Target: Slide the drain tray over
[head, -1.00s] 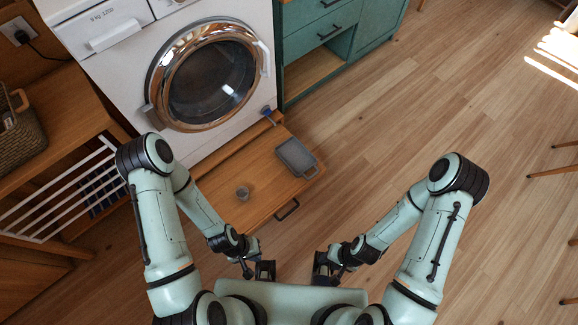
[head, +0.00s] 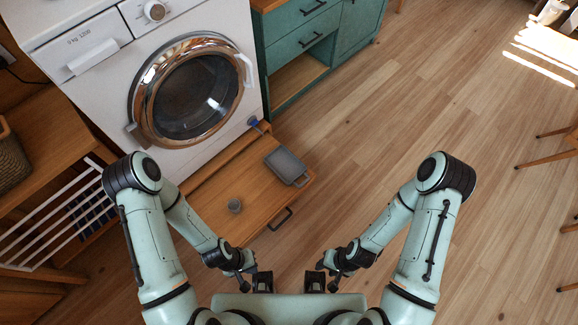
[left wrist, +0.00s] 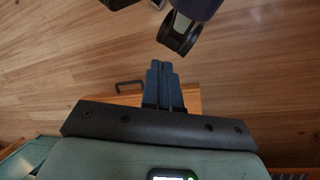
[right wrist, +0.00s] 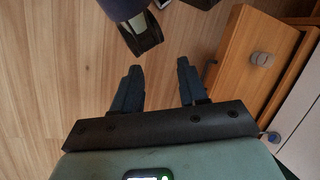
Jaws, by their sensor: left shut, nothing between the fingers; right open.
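The drain tray, a shallow grey rectangular tray (head: 287,166), lies on the low wooden pull-out board (head: 215,180) in front of the washing machine, near its right edge. My left gripper (head: 263,280) is shut and empty, low in front of my body and apart from the tray; its closed fingers show in the left wrist view (left wrist: 163,75). My right gripper (head: 315,280) is beside it, open and empty; its parted fingers show in the right wrist view (right wrist: 158,68). Neither gripper touches the tray.
A small grey cup (head: 234,205) stands on the board, which has a dark handle (head: 281,219) at its front. A blue-ended fitting (head: 254,121) sits at the washing machine's (head: 100,75) base. A white rack (head: 70,228) is at left.

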